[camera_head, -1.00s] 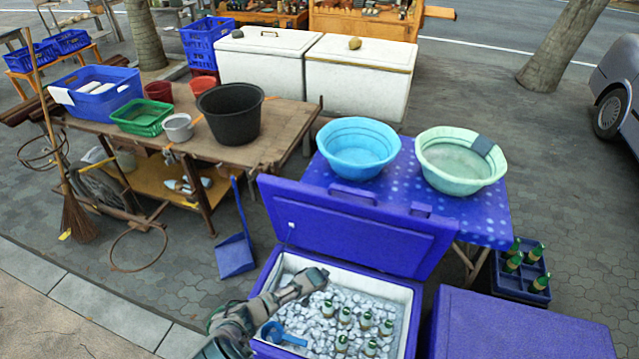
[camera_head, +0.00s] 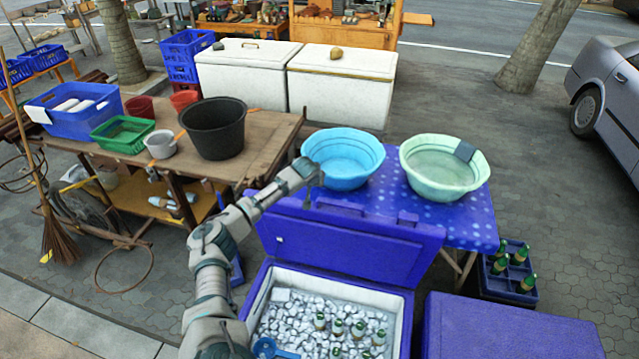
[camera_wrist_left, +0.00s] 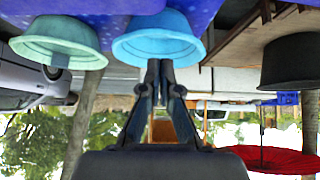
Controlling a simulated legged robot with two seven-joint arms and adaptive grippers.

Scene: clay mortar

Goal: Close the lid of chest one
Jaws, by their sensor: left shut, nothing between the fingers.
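An open blue chest (camera_head: 410,330) stands at the bottom centre in the head view, with ice (camera_head: 290,325) and several green bottles inside. Its blue lid (camera_head: 345,240) is raised and leans back toward the spotted table. My left gripper (camera_head: 314,182) is at the lid's upper edge, near its left part, in front of the light-blue basin. It is shut and empty; I cannot tell whether it touches the lid. In the left wrist view, which is upside down, the fingers of the left gripper (camera_wrist_left: 164,65) are together before the basin. My right gripper is out of view.
A light-blue basin (camera_head: 343,160) and a pale-green basin (camera_head: 440,170) stand on the blue spotted table (camera_head: 480,225) behind the lid. A closed blue chest (camera_head: 510,330) is at the right. A wooden table (camera_head: 255,145) with a black tub (camera_head: 215,130) is at the left.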

